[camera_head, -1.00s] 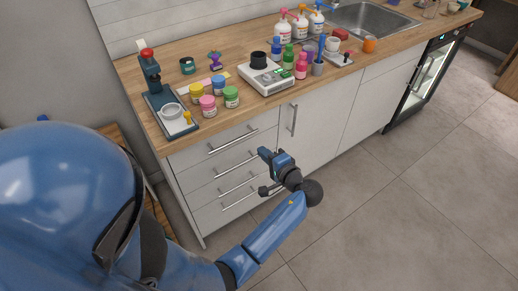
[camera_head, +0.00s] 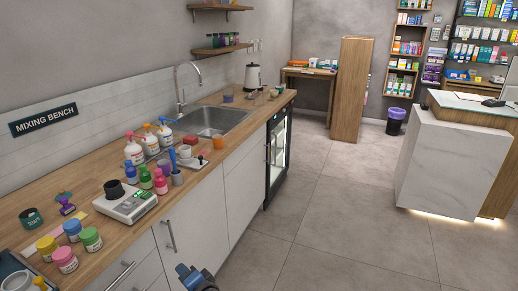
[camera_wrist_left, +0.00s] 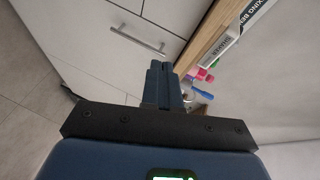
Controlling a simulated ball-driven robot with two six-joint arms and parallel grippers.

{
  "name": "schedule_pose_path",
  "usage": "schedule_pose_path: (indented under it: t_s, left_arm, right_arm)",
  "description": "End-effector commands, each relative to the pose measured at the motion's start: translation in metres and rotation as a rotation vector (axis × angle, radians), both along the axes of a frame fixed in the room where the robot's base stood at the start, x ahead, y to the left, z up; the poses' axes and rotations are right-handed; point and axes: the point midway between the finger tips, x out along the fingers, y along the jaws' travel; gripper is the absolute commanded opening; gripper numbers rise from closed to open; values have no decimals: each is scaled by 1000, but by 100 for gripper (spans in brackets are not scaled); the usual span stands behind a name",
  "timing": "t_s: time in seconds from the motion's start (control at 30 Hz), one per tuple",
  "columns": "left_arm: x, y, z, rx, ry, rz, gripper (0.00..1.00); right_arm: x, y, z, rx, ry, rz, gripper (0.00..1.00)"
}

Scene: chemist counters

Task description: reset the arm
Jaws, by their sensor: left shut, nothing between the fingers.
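My left gripper (camera_head: 190,272) shows at the bottom edge of the head view, in front of the bench's cabinet doors and below the worktop. In the left wrist view its two blue fingers (camera_wrist_left: 161,82) are together with nothing between them. It is apart from the bench and touches nothing that I can see. Most of my left arm is below the head view's edge. My right gripper is in neither view.
The wooden worktop (camera_head: 207,160) carries a scale (camera_head: 126,205), several coloured jars, pump bottles and a sink (camera_head: 212,121). A glass-fronted fridge (camera_head: 277,150) ends the bench. A white counter (camera_head: 445,165) stands at right. The floor (camera_head: 335,210) between is clear.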

Motion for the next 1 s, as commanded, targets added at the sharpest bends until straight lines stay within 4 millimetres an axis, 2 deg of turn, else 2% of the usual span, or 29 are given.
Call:
schedule_pose_path:
  t_s: [0.07,0.17,0.27,0.37,0.43,0.57,0.7,0.8,0.9,1.0]
  left_arm:
    - [9,-23,-5,-96,-57,-157,0]
    - [6,-49,-9,-238,-130,-346,0]
    - [-13,-70,-10,-397,-212,-507,0]
    - [-44,-83,-2,-569,-306,-637,0]
    - [-73,-86,8,-694,-381,-704,0]
    - [-127,-78,34,-896,-524,-762,0]
    - [-185,-57,63,-1061,-663,-749,0]
    - [-221,-39,78,-1139,-728,-698,0]
    - [-250,-25,82,-1181,-745,-630,0]
    - [-272,-16,77,-1194,-717,-563,0]
  right_arm:
    - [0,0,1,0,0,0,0]
    - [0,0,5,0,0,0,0]
    - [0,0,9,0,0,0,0]
    - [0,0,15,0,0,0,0]
    - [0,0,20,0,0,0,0]
    - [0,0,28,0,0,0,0]
    - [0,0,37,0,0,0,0]
    - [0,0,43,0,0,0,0]
    - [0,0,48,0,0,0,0]
    - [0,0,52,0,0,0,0]
